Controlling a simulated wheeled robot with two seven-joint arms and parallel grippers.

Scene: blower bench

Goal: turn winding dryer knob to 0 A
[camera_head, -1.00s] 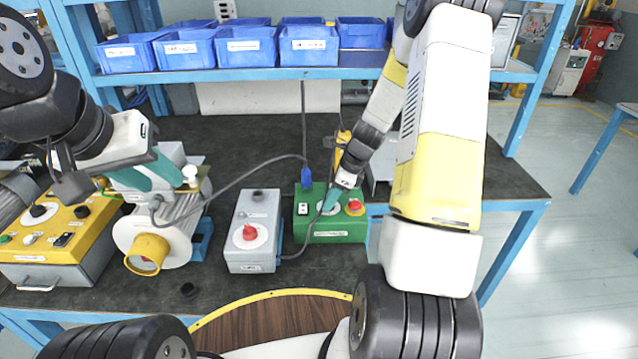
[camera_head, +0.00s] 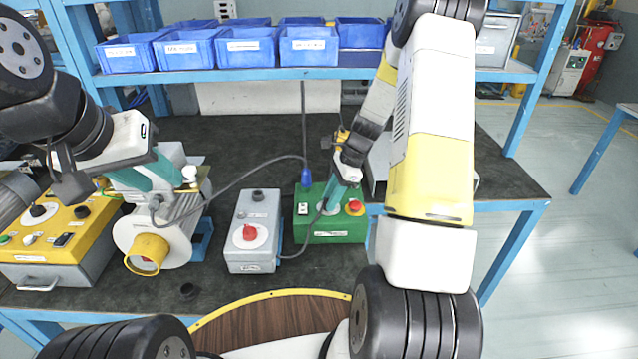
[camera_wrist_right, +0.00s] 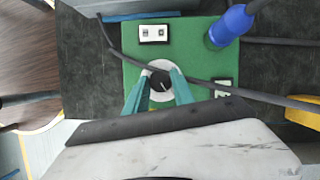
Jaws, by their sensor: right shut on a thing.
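The green box (camera_head: 330,228) stands on the bench right of centre and carries a dark knob on a round white dial. Its label is too small to read. My right gripper (camera_head: 335,196) reaches down onto this dial. In the right wrist view its teal fingers (camera_wrist_right: 159,92) are shut on the black knob (camera_wrist_right: 160,84), one on each side. The white dial (camera_wrist_right: 149,70) shows around it, but the scale and setting cannot be read. My left gripper (camera_head: 180,183) is by the white knob on the grey blower (camera_head: 160,222); whether it grips anything is unclear.
A grey box with a red knob (camera_head: 250,233) stands left of the green box. A dark cable with a blue plug (camera_head: 307,178) crosses above the green box. A yellow-topped control box (camera_head: 45,235) is far left. Blue bins (camera_head: 250,48) line the shelf.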

